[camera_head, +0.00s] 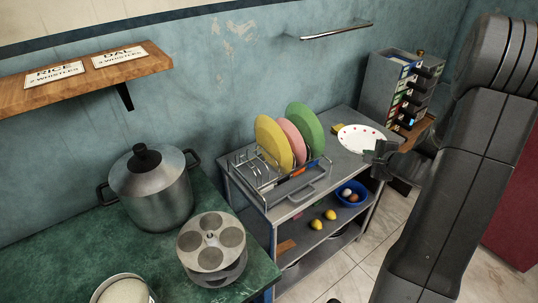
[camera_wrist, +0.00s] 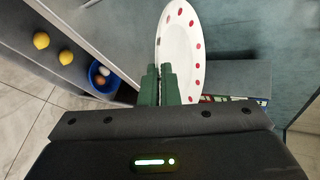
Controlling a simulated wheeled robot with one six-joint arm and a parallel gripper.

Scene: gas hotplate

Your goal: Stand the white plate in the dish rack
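The white plate (camera_head: 355,136) with red dots is at the right end of the grey metal table, close to flat in the head view; I cannot tell whether it touches the top. It also shows in the wrist view (camera_wrist: 181,38). My gripper (camera_head: 382,150) is at the plate's right edge. In the wrist view its green fingers (camera_wrist: 160,82) are close together, one on each side of the rim, and look shut on it. The wire dish rack (camera_head: 262,180) stands left on the same table. It holds a yellow plate (camera_head: 272,142), a pink plate (camera_head: 292,140) and a green plate (camera_head: 308,128), upright at its right part.
The rack's left slots look empty. A yellow sponge (camera_head: 337,128) lies behind the plate. A grey drawer organizer (camera_head: 385,85) stands at the back right. A blue bowl (camera_head: 351,193) with eggs and lemons (camera_head: 323,220) are on the shelf below. A pot (camera_head: 152,190) stands left.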

